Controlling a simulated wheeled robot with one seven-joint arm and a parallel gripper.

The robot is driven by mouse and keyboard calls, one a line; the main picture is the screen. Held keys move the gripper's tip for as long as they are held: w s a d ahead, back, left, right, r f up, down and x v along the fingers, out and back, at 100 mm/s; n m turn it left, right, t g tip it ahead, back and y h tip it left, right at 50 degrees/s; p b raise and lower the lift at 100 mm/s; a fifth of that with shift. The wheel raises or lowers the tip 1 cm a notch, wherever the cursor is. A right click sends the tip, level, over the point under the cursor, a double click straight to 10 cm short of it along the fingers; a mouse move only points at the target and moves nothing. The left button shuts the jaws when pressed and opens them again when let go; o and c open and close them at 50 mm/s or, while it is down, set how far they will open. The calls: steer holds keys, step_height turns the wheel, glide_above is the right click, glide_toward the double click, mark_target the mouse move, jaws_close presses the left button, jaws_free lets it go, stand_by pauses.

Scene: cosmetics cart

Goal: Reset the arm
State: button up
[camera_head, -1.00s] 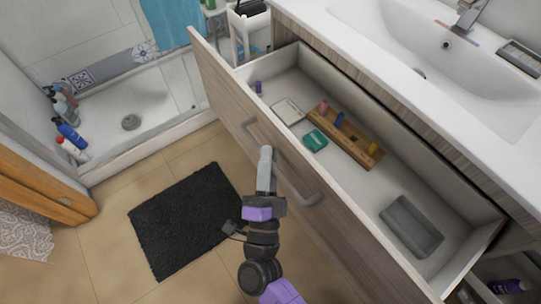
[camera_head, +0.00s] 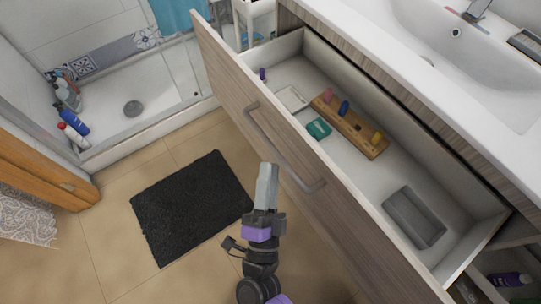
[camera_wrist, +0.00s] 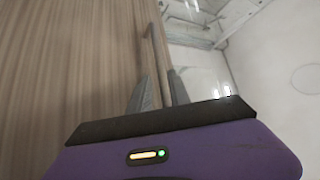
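My gripper (camera_head: 267,168) is in front of the open drawer's wood-grain front (camera_head: 232,80), to the left of its grey bar handle (camera_head: 283,150) in the head view. In the wrist view my gripper (camera_wrist: 161,82) shows two grey fingertips with a gap between them. The drawer handle (camera_wrist: 153,50) appears in line with that gap, beyond the fingers. The head view shows the fingers apart from the handle, with nothing held. My arm reaches up from the bottom edge.
The drawer stands open, holding a wooden block with coloured pegs (camera_head: 349,127), a teal item (camera_head: 318,128), a white dish (camera_head: 291,98) and a grey tray (camera_head: 414,217). A black mat (camera_head: 190,207) lies on the floor, left of my arm. The sink counter (camera_head: 400,55) is behind.

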steer(key=shift+s+f, duration=0.25)
steer(key=shift+s, duration=0.45)
